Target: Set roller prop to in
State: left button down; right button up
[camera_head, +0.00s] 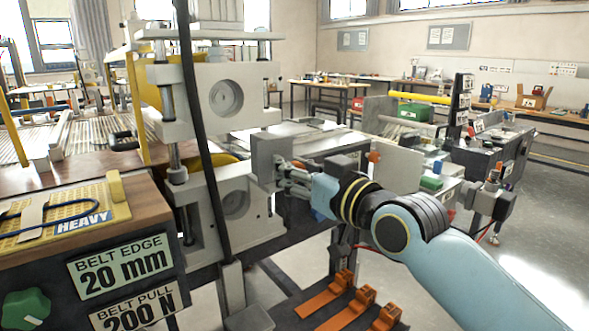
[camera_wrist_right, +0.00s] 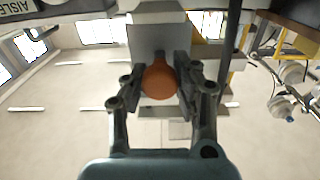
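My right gripper (camera_head: 287,172) reaches in from the right to a grey block (camera_head: 268,150) on the side of the roller stand (camera_head: 240,205). In the right wrist view an orange round knob (camera_wrist_right: 158,81) sits between the two fingers of this gripper (camera_wrist_right: 160,72). The fingers lie against both its sides and the knob fills the gap. The grey block shows behind the knob. In the head view the fingers hide the knob. I cannot tell from these frames which position the roller prop is in. My left gripper is not in view.
A dark belt (camera_head: 203,130) hangs in front of the stand. A control box (camera_head: 90,255) with a green knob (camera_head: 27,308) and belt signs stands at the lower left. Orange pedals (camera_head: 345,290) are low at the front. Benches (camera_head: 330,90) line the back; open floor lies right.

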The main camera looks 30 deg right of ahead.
jog(key=c, duration=0.4)
grip_shut()
jog(key=shift+w+f, duration=0.15)
jog(key=shift+w, duration=0.1)
jog(key=shift+w+a, duration=0.1)
jog(key=shift+w, duration=0.2)
jog(key=w, duration=0.1)
jog(key=w+b, duration=0.1)
jog(key=w, duration=0.2)
jog(key=shift+w+a+b, duration=0.3)
jog(key=shift+w+b, duration=0.05)
jog(key=shift+w, duration=0.35)
